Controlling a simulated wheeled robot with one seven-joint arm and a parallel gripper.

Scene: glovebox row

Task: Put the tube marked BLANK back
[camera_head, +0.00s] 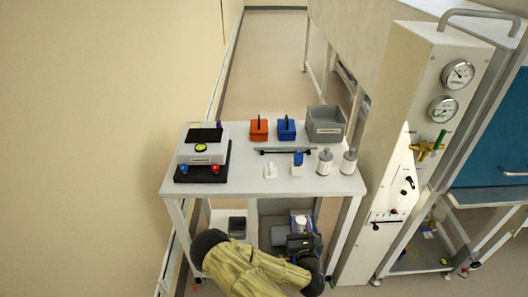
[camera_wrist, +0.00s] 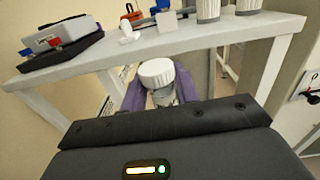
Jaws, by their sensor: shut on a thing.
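My gripper (camera_head: 301,228) is in front of the white table, below the level of its top. In the wrist view its purple fingers (camera_wrist: 158,92) are shut on a white-capped tube (camera_wrist: 157,73), held with its cap up. The tube also shows as a small pale shape in the head view (camera_head: 300,219). Most of its body is hidden by my gripper, and no BLANK marking is readable on it. Two similar pale bottles with light caps, a left one (camera_head: 324,162) and a right one (camera_head: 349,163), stand at the table's right front.
The white table (camera_head: 235,183) bears a grey instrument (camera_head: 203,150) on a black base, an orange holder (camera_head: 259,130), a blue holder (camera_head: 287,129), a grey bin (camera_head: 325,124) and a dark bar (camera_head: 286,151). Small white pieces stand near the front. A gauge panel (camera_head: 420,110) is to the right.

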